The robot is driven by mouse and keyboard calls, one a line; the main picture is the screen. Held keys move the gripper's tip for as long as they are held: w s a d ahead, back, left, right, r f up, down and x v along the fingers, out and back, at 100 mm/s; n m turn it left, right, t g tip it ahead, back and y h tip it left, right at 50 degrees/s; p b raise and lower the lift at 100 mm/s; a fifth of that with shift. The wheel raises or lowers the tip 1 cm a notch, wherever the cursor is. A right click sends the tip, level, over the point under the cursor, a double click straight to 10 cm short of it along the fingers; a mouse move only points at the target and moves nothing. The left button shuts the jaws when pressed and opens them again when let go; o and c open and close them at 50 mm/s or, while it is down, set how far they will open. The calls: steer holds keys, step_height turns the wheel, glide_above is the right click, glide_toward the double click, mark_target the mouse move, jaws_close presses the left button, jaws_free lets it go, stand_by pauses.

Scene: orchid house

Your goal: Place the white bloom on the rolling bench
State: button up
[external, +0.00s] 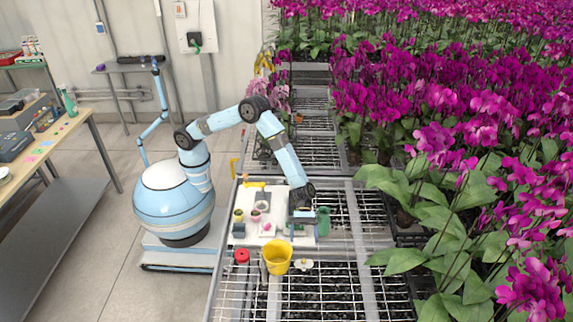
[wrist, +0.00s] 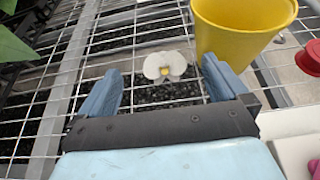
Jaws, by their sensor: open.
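The white bloom (external: 303,264) has a yellow centre and lies on the wire mesh of the rolling bench (external: 345,300), just right of a yellow bucket. In the wrist view the bloom (wrist: 165,67) shows between my two blue fingers, beyond their tips. My gripper (external: 301,217) is open and empty, above the bench near the right edge of a white board. In the wrist view its fingers (wrist: 162,74) are spread wide. Nothing hides the bloom in either view.
The yellow bucket (external: 277,258) stands close beside the bloom, with a red-topped item (external: 241,256) to its left. The white board (external: 252,197) holds small pots and blooms; a green item (external: 323,221) stands to its right. Dense magenta orchids (external: 450,110) crowd the right side.

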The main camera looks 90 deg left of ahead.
step_height(320, 180, up, 12)
steer(key=m+g+y, duration=0.3)
steer(key=m+y, duration=0.4)
steer(key=y, duration=0.3)
glide_above(305, 262)
steer(key=w+a, duration=0.1)
steer(key=a, duration=0.1)
steer(key=f, duration=1.2)
steer(key=shift+a+f, duration=0.2)
steer(key=shift+f, duration=0.05)
steer(key=shift+w+x, duration=0.15)
steer(key=shift+x, duration=1.5)
steer(key=shift+w+x, duration=0.2)
steer(key=shift+x, duration=1.45)
steer(key=shift+t, duration=0.3)
